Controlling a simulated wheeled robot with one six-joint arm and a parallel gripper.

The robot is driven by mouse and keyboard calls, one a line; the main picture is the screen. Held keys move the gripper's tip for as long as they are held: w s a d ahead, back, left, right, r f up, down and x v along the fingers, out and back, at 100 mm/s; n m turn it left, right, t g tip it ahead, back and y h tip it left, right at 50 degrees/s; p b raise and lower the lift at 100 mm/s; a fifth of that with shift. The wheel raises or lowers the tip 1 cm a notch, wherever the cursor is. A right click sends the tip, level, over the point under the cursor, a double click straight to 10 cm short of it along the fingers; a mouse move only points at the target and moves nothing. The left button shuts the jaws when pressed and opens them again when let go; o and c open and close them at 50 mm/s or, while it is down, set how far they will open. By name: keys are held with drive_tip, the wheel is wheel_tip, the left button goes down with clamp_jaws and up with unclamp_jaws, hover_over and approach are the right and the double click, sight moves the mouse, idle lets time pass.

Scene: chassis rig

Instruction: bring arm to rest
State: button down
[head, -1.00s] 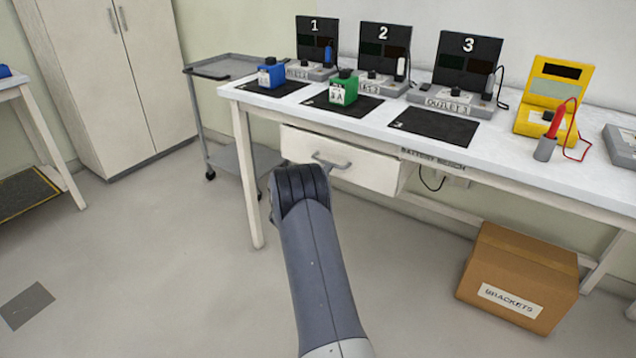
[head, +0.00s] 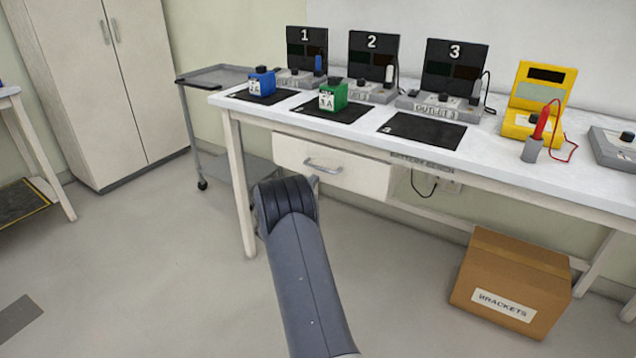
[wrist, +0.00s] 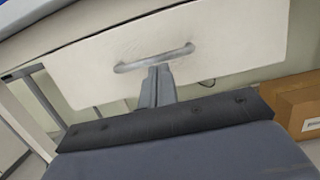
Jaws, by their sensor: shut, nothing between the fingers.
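My arm (head: 297,275) reaches forward in the head view, its dark joint in front of the bench drawer. In the wrist view my gripper (wrist: 158,76) shows as two grey fingers close together with nothing held. Its tips appear just below the drawer handle (wrist: 155,57); I cannot tell whether they touch it. The white drawer (head: 333,170) is under the bench top, and I cannot tell whether it is fully closed.
The bench (head: 470,163) carries a blue battery (head: 262,83), a green battery (head: 333,97), several numbered outlets and a yellow meter (head: 540,100). A cardboard box (head: 512,285) stands under it at right. A grey cart (head: 215,75) stands at its left end. Floor at left is open.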

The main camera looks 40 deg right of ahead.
drive_tip(key=p+v, duration=0.2)
drive_tip(key=v, duration=0.8)
drive_tip(key=shift+a, duration=0.4)
drive_tip(key=shift+d+f, duration=0.1)
drive_tip(key=shift+f, duration=0.05)
drive_tip(key=x, duration=1.3)
drive_tip(key=shift+d, duration=0.35)
